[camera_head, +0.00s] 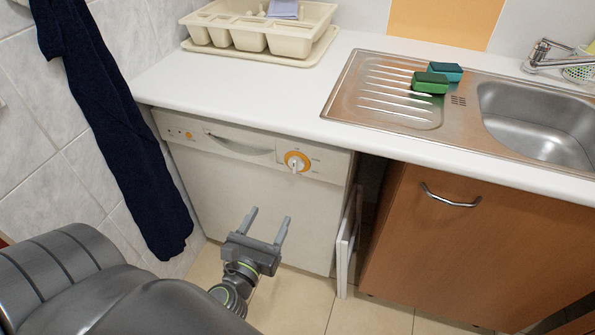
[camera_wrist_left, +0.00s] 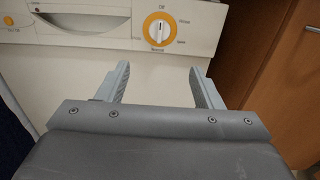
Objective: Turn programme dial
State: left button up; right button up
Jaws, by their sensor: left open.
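The programme dial (camera_head: 297,162) is a white knob with an orange ring on the right side of the dishwasher's front panel. It also shows in the left wrist view (camera_wrist_left: 160,32), its white grip bar standing about upright, with "Off" printed above it. The white dishwasher (camera_head: 245,195) stands under the worktop with its door closed. My left gripper (camera_head: 270,214) is open and empty, in front of the door and lower than the dial in the picture. In the left wrist view its two fingers (camera_wrist_left: 157,80) point toward the panel, apart from the dial. My right gripper is not in view.
A steel sink (camera_head: 540,120) with a drainer holds two sponges (camera_head: 432,82). A cream dish rack (camera_head: 255,35) stands on the white worktop (camera_head: 230,88). A dark towel (camera_head: 110,120) hangs at left. A wooden cabinet (camera_head: 470,245) with a handle stands at right.

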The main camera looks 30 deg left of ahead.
aim_at(294, 169)
pick_arm(q)
jog(key=p+x, duration=0.2)
jog(key=x, duration=1.4)
jog(key=c, duration=0.9)
